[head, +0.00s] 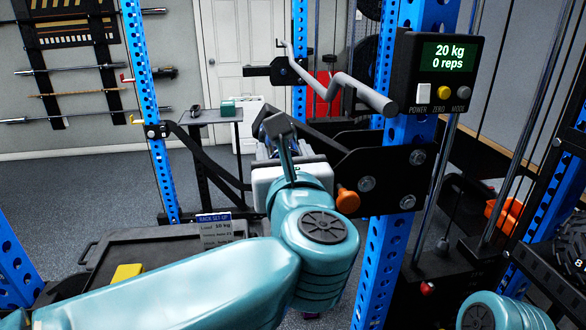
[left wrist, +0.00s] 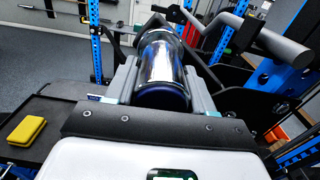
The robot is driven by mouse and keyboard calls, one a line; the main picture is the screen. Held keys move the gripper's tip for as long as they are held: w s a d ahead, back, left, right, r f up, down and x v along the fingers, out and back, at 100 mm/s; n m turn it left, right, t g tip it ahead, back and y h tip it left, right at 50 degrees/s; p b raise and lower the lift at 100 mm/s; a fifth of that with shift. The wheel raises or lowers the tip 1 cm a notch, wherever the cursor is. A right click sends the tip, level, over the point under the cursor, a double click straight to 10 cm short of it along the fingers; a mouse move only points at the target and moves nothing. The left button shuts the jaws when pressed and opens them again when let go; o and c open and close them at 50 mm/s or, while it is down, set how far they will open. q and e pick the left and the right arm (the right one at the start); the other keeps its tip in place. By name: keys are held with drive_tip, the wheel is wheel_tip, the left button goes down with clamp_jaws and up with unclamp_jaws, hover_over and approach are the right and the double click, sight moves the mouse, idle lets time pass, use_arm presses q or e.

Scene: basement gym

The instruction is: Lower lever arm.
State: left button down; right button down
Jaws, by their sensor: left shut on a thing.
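The black lever arm (head: 345,160) reaches left from a blue rack post, with bolts and an orange knob (head: 347,201) on its side. My left gripper (left wrist: 155,85) is shut around a shiny chrome cylinder with a dark blue end (left wrist: 163,70). Grey fingers lie along both sides of it. The cylinder appears to be at the lever arm's free end, but my wrist hides the join in the head view. In the head view my left gripper (head: 277,143) is mostly behind my wrist. My right gripper is out of view.
A bent grey bar (head: 345,88) runs above the lever arm. A display (head: 449,51) reading 20 kg, 0 reps is on the post (head: 398,240). A yellow block (head: 127,272) lies on a dark platform at the lower left. Open floor lies beyond at left.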

use_arm(q)
wheel_tip(320, 180, down, 11)
drive_tip(key=a+n+b, duration=0.2)
drive_tip(key=n+b, duration=0.4)
drive_tip(key=b, duration=1.2)
drive_tip(key=shift+s+a+n, duration=0.15)
drive_tip(key=shift+a+n, duration=0.15)
drive_tip(key=shift+a, duration=0.1)
drive_tip(key=shift+f, duration=0.15)
drive_tip(key=c, duration=0.7)
unclamp_jaws()
drive_tip(key=shift+o, duration=1.4)
drive_tip(key=shift+a, duration=0.1)
